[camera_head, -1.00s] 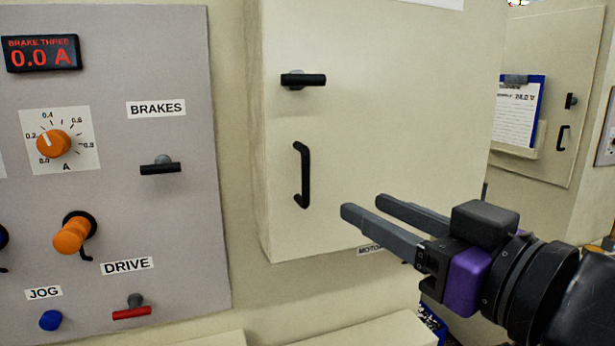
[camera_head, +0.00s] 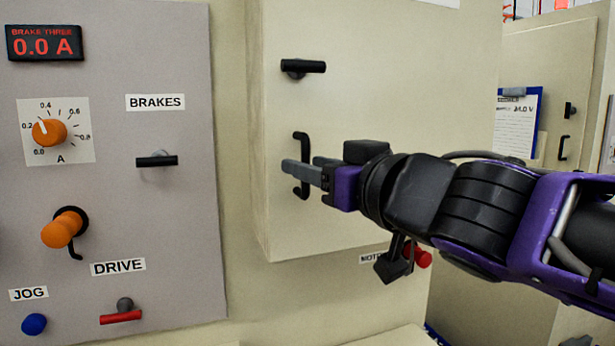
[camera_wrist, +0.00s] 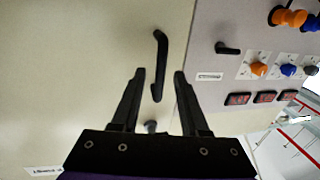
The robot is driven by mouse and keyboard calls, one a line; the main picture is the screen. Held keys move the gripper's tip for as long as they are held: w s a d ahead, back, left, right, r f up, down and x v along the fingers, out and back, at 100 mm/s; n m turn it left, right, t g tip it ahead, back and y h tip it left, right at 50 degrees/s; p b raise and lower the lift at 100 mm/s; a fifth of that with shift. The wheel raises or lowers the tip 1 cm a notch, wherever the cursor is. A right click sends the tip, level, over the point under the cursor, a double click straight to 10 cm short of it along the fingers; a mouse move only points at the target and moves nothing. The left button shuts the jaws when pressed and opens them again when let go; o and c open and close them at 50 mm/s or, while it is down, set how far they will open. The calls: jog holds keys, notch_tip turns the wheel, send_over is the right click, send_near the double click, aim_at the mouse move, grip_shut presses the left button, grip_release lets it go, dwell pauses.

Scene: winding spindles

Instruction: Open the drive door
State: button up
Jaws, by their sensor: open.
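A cream cabinet door (camera_head: 400,105) stands right of the grey control panel and looks closed. It has a black bar handle (camera_head: 303,143) near its left edge and a black T-shaped latch (camera_head: 303,67) above, lying level. My gripper (camera_head: 299,171) is open at the bar handle, its fingers covering the handle's middle. In the wrist view the bar handle (camera_wrist: 161,58) shows in line with the gap between the fingertips (camera_wrist: 159,73). I cannot tell whether the fingers touch it. The latch shows partly behind the gripper body (camera_wrist: 150,127).
The grey panel (camera_head: 110,215) at left carries an orange dial (camera_head: 49,132), an orange lever (camera_head: 64,228), and black and red T-handles. A label starting "MOTO" (camera_head: 371,258) and a red knob (camera_head: 424,257) sit below my arm. A clipboard (camera_head: 519,122) hangs at right.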

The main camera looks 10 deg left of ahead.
jog(key=shift+x, duration=0.9)
grip_shut()
dwell(0.9)
